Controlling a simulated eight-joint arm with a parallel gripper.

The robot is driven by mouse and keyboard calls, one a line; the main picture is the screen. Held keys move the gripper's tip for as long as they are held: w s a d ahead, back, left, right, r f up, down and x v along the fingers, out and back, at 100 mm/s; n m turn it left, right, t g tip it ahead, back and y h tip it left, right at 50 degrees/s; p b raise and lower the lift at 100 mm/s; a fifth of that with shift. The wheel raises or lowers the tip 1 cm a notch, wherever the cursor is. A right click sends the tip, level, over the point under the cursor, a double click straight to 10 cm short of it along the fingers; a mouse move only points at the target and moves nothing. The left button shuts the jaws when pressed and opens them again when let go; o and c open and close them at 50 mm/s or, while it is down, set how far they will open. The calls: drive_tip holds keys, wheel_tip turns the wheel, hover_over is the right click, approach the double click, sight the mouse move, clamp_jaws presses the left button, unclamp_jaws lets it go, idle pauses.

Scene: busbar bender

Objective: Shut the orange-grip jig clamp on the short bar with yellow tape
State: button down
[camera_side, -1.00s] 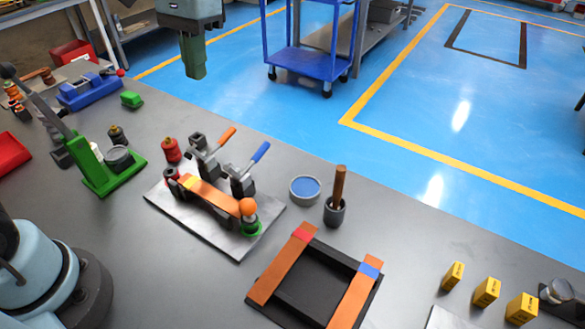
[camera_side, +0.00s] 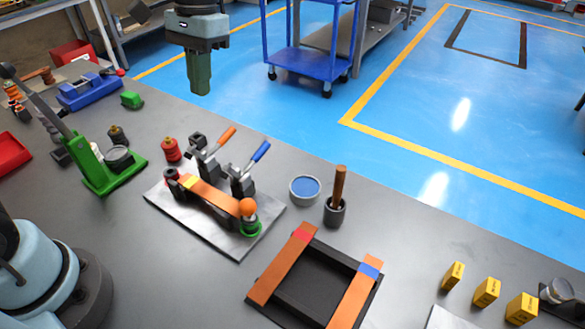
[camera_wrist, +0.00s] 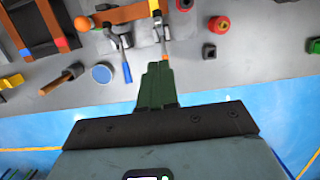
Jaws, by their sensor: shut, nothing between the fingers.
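The short copper bar (camera_side: 215,198) with yellow tape (camera_side: 189,183) near its left end lies on the jig plate (camera_side: 225,240). The orange-grip clamp (camera_side: 226,136) stands behind the bar's taped end, its handle slanting up to the right; its orange grip (camera_wrist: 164,46) also shows in the wrist view. A blue-grip clamp (camera_side: 260,151) stands to its right, handle also raised. My gripper (camera_side: 200,92) is shut and empty, pointing down, in the air behind the clamps. In the wrist view its green fingers (camera_wrist: 158,68) appear just below the orange grip in the picture.
A red knobbed part (camera_side: 171,150) stands left of the clamps. A blue-topped tin (camera_side: 304,189) and a wooden-handled tool in a dark cup (camera_side: 336,212) stand to the right. A black frame with two copper bars (camera_side: 285,262) lies in front. A green lever tool (camera_side: 100,180) is left.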

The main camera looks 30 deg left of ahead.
sight(187, 156)
drive_tip(key=f, duration=0.3)
drive_tip(key=s+f, duration=0.1)
drive_tip(key=f, duration=0.2)
drive_tip(key=shift+s+f, duration=0.15)
drive_tip(key=shift+f, duration=0.2)
drive_tip(key=shift+s+f, duration=0.25)
drive_tip(key=shift+s, duration=0.35)
drive_tip(key=shift+s+f, duration=0.2)
drive_tip(key=shift+s, duration=0.35)
drive_tip(key=shift+s+f, duration=0.3)
drive_tip(key=shift+s, duration=0.25)
drive_tip(key=shift+s+f+t, duration=0.2)
drive_tip(key=shift+s+t, duration=0.5)
drive_tip(key=shift+t, duration=0.2)
drive_tip(key=shift+s+f+t, duration=0.25)
drive_tip(key=shift+s+t, duration=0.3)
drive_tip(key=shift+t, duration=0.15)
drive_tip(key=s+f+t, duration=0.1)
drive_tip(key=t, duration=0.1)
drive_tip(key=s+f+t, duration=0.1)
drive_tip(key=t, duration=0.1)
drive_tip(key=shift+s, duration=0.25)
drive_tip(key=shift+s+f, duration=0.55)
drive_tip(key=shift+f, duration=0.35)
drive_tip(key=shift+s+f, duration=0.2)
drive_tip(key=shift+f, duration=0.3)
drive_tip(key=shift+s+f, duration=0.15)
drive_tip(key=shift+f, duration=0.3)
